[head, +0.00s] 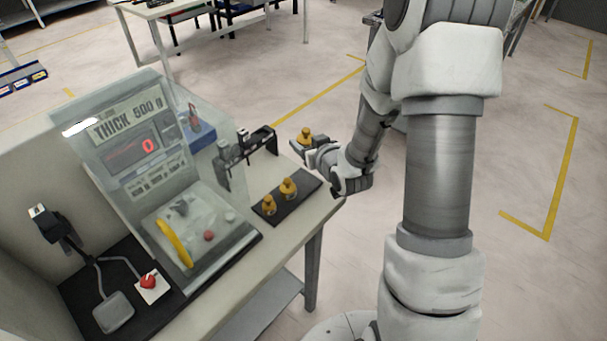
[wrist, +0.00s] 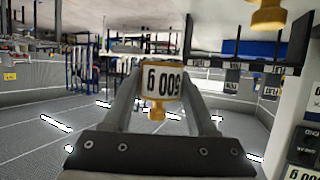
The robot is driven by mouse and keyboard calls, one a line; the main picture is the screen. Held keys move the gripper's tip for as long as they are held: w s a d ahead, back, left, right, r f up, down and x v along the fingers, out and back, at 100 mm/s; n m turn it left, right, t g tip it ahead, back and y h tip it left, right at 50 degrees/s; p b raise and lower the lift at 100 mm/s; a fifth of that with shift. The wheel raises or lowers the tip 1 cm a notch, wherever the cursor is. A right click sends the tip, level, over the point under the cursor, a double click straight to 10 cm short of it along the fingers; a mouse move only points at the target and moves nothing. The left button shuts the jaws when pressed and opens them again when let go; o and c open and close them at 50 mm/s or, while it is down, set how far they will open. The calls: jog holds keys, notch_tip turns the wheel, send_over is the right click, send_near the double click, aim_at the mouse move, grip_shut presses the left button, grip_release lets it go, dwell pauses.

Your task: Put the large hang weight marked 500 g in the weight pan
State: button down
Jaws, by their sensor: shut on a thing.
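My gripper (head: 318,152) is shut on the brass hang weight (head: 305,138) and holds it in the air beyond the table's right edge. In the wrist view, the gripper (wrist: 160,85) has the weight (wrist: 157,112) between its fingers; the white label reads 500 g upside down in the picture. Two more brass weights, a nearer one (head: 269,205) and a farther one (head: 288,188), stand on a dark mat (head: 310,183). A grey square dish (head: 113,312) lies at the front left; I cannot tell whether it is the weight pan.
A clear-shielded machine (head: 150,135) marked THICK 500 g shows a red 0. A black rack (head: 250,148) stands behind the mat. A red knob (head: 148,282) is beside the grey dish. The floor right of the table is open apart from my arm.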

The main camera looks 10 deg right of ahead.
jog(key=shift+s+d+r+n+g+y, duration=0.1)
jog(key=shift+d+r+n+g+y, duration=0.05)
jog(key=shift+d+r+n+y, duration=0.35)
jog(key=shift+d+r+n+g+y, duration=0.15)
jog(key=shift+d+r+n+y, duration=0.2)
jog(key=shift+r+y, duration=0.2)
jog(key=s+d+n+g+y, duration=0.3)
jog(key=s+d+n+y, duration=0.2)
jog(key=s, duration=0.4)
jog(key=shift+s+d+r, duration=0.3)
jog(key=shift+d, duration=0.5)
jog(key=b, duration=0.3)
send_over(305, 180)
notch_tip(305, 180, down, 7)
jog(key=shift+w+f, duration=0.1)
jog(key=shift+f, duration=1.7)
jog(key=shift+f, duration=0.1)
